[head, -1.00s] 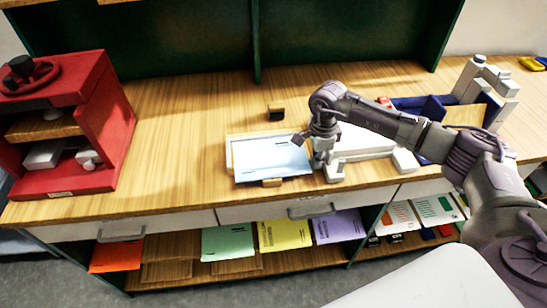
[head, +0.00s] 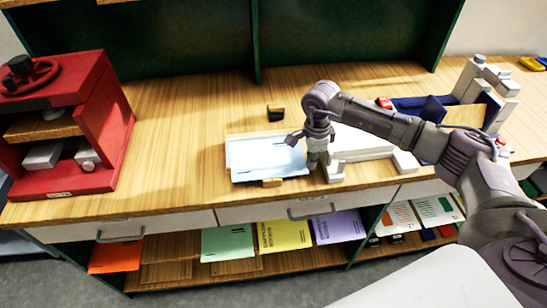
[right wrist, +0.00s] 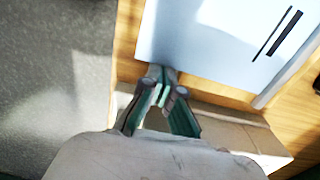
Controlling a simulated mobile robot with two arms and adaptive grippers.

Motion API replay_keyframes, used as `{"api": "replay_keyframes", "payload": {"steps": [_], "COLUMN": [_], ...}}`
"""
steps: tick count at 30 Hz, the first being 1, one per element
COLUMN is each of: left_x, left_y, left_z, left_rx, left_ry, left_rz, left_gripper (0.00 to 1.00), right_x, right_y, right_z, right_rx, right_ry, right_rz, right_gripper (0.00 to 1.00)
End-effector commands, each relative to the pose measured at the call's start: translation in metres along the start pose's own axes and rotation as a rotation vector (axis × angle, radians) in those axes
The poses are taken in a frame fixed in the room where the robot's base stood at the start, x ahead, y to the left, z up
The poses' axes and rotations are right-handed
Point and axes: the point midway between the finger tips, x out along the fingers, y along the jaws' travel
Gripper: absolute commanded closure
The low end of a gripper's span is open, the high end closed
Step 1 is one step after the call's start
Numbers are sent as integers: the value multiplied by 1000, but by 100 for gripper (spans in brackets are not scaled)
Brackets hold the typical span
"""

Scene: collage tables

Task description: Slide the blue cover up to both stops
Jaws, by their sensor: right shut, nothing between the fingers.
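The pale blue cover (head: 262,163) lies flat on a shallow white tray (head: 229,147). A white strip of the tray shows along the cover's far and left sides. In the right wrist view the cover (right wrist: 200,35) fills the top, with dark line marks. My right gripper (head: 313,166) is at the cover's right edge, low over the table. Its fingertips (right wrist: 162,74) are together with nothing between them, at or touching the cover's edge. I cannot make out the stops clearly. My left gripper is not in view.
A white fixture (head: 360,142) lies right of the gripper. A red press (head: 75,130) stands left, with clear tabletop between it and the tray.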

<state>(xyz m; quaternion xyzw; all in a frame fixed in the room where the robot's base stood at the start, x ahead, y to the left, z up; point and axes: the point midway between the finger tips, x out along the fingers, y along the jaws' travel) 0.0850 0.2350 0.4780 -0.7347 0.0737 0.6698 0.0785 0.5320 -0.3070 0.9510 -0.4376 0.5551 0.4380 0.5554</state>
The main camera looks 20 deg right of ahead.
Motion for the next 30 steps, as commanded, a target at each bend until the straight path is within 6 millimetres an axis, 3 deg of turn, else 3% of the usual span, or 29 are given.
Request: {"api": "replay_keyframes", "payload": {"steps": [10, 25, 30], "left_x": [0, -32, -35], "left_y": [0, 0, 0], "left_z": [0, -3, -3], "left_rx": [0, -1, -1], "left_ry": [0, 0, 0], "left_rz": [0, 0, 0], "left_gripper": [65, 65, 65], "right_x": [-6, -64, -71], "right_y": [0, 0, 0], "right_z": [-11, -11, -11], "right_rx": [0, 0, 0], "right_ry": [-1, -1, 0], "right_rz": [-1, -1, 0], "right_gripper": [100, 100, 100]}}
